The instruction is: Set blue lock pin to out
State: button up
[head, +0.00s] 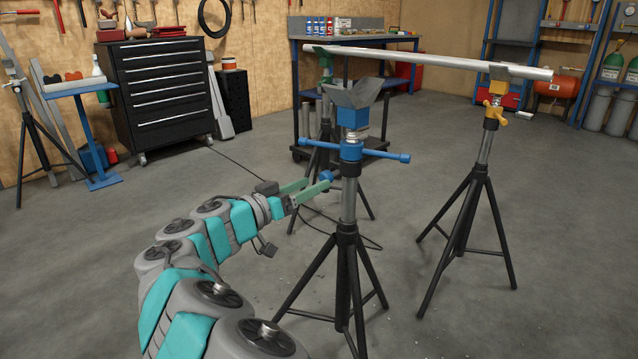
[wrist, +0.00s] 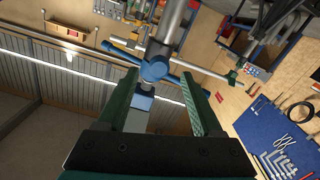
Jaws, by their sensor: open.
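The blue lock pin (head: 326,176) shows as a small round blue knob on the near stand's post (head: 348,200), below the blue crossbar handle (head: 375,156). My gripper (head: 317,184) reaches it from the left, its green fingers open. In the wrist view the round knob (wrist: 153,71) lies between the open fingertips (wrist: 159,78), just beyond them or level with them. I cannot tell whether either finger touches it. The pin's shaft is hidden behind the knob in the wrist view.
A long pale pipe (head: 430,61) rests on the yellow-topped stand (head: 494,100) and the green-topped stand behind. The near stand's grey V-head (head: 352,93) is empty. A black tool chest (head: 163,88) stands at the back left. Floor around the tripod legs is mostly clear, with a cable (head: 235,160).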

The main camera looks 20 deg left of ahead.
jog(key=v, duration=0.3)
jog(key=shift+s+a, duration=0.15)
jog(key=shift+s, duration=0.2)
